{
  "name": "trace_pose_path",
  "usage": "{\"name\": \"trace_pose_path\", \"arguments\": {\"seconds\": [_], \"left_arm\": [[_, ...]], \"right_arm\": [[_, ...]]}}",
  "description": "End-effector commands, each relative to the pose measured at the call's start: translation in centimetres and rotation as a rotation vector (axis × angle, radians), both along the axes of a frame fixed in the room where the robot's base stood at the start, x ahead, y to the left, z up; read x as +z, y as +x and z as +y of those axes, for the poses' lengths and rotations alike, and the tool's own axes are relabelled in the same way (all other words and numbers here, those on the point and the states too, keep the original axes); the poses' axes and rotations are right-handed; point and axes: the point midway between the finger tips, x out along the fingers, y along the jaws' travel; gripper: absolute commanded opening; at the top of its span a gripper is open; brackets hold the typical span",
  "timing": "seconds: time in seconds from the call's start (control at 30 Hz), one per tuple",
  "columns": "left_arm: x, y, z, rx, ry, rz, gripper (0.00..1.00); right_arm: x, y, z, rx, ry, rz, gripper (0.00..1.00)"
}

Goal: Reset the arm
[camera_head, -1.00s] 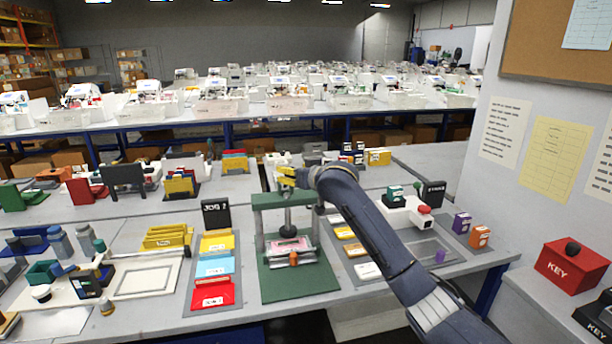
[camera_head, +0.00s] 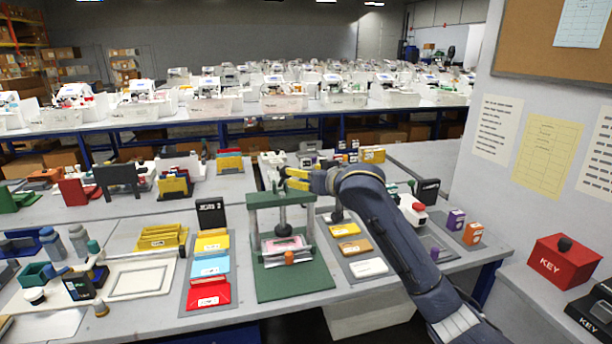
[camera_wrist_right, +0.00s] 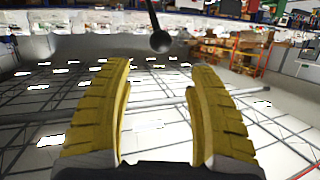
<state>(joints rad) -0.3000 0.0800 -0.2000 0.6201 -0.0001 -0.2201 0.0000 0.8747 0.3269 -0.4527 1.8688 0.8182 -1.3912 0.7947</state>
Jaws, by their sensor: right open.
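My right gripper (camera_head: 288,178) reaches in from the right and hovers at the top of a green press-like frame (camera_head: 268,201). In the right wrist view its two yellow ribbed fingers (camera_wrist_right: 160,78) are spread wide with nothing between them. A dark ball on a thin rod (camera_wrist_right: 160,41) shows beyond the fingertips, apart from them. The frame stands on a green base (camera_head: 295,284) and holds a pink piece (camera_head: 282,244) with an orange knob (camera_head: 290,258) in front. My left gripper is not in view.
Red, blue and yellow cards (camera_head: 209,293) lie left of the frame before a black sign (camera_head: 211,214). More cards (camera_head: 368,267) lie to its right under my forearm. A red KEY box (camera_head: 564,262) stands at the far right.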

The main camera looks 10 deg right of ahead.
Motion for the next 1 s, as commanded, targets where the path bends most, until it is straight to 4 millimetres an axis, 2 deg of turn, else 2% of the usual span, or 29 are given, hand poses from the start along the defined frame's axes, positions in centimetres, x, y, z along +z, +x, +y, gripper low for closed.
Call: {"name": "trace_pose_path", "arguments": {"seconds": [0.27, 0.37, 0.47, 0.67, 0.87, 1.0], "left_arm": [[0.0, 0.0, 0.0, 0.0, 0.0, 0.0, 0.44], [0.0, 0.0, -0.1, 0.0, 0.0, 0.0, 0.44], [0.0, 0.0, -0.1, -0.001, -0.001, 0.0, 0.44], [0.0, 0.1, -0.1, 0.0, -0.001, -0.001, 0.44], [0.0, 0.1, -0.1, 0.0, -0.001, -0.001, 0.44], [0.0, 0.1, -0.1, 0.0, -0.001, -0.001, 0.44]], "right_arm": [[-0.2, 0.0, 0.0, -0.001, -0.002, 0.001, 0.58], [-1.3, -0.3, -0.1, -0.003, -0.012, 0.006, 0.58], [-4.1, -1.1, -0.3, -0.011, -0.041, 0.019, 0.58], [-12.4, -4.5, -1.5, -0.04, -0.143, 0.054, 0.58], [-20.4, -9.3, -3.3, -0.075, -0.261, 0.103, 0.58], [-25.4, -13.3, -4.9, -0.101, -0.349, 0.145, 0.58]]}}
